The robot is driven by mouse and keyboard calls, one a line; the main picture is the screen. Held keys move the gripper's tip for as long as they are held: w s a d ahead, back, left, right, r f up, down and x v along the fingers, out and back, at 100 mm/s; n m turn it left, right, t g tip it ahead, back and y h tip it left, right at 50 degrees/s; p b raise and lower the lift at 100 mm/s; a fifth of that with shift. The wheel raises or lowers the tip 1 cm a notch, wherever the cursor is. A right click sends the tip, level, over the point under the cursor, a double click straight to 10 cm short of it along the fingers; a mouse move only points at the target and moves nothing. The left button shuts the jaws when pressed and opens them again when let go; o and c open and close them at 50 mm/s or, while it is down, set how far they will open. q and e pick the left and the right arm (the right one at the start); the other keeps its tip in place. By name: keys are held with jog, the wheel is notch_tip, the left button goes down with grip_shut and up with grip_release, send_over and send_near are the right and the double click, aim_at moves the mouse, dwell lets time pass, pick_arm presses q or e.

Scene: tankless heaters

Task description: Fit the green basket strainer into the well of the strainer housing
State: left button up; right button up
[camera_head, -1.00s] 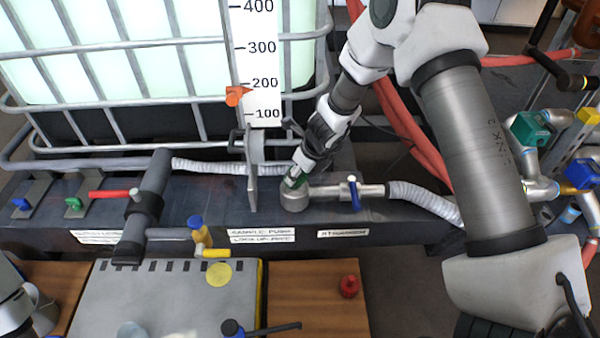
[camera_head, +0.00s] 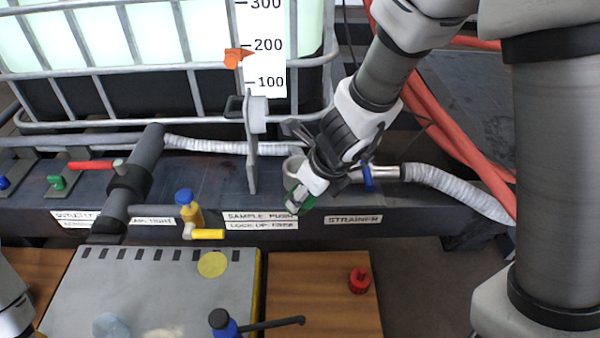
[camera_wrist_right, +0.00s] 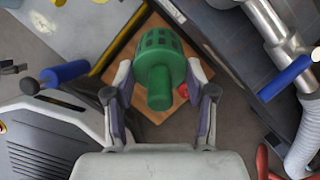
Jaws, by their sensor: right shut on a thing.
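The green basket strainer (camera_head: 299,199) is held in my right gripper (camera_head: 312,188), which is shut on it. In the right wrist view the strainer (camera_wrist_right: 160,58) sits between the two fingers (camera_wrist_right: 160,80), its slotted basket pointing away from the gripper and its narrower stem toward it. In the head view the strainer is over the front edge of the dark bench, in front of the grey strainer housing (camera_head: 291,166) and apart from its mouth. My gripper partly hides the housing, and the inside of its well cannot be seen. My left gripper is out of view.
A pipe with a blue-handled valve (camera_head: 367,178) and a ribbed hose (camera_head: 440,185) run right from the housing. An upright plate (camera_head: 252,155) stands just left of it. A red knob (camera_head: 359,281) sits on the wooden board below.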

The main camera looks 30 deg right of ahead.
jog(key=w+d+p, duration=0.2)
jog(key=w+p, duration=0.2)
jog(key=w+d+p, duration=0.2)
jog(key=w+p, duration=0.2)
jog(key=w+d+p, duration=0.2)
jog(key=w+p, duration=0.2)
jog(key=shift+w+d+f, duration=0.3)
jog(key=shift+w+f, duration=0.1)
jog(key=shift+w+d+f, duration=0.1)
jog(key=shift+w, duration=0.15)
jog(key=f, duration=0.1)
jog(key=f+b, duration=0.1)
jog(key=w+f+b, duration=0.1)
jog(key=f, duration=0.1)
jog(key=shift+d, duration=0.25)
jog(key=shift+r, duration=0.2)
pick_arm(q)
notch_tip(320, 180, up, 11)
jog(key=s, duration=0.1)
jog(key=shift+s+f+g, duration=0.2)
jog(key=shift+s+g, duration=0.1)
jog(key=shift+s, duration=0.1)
pick_arm(e)
jog(key=o, duration=1.3)
jog(key=shift+c, duration=0.2)
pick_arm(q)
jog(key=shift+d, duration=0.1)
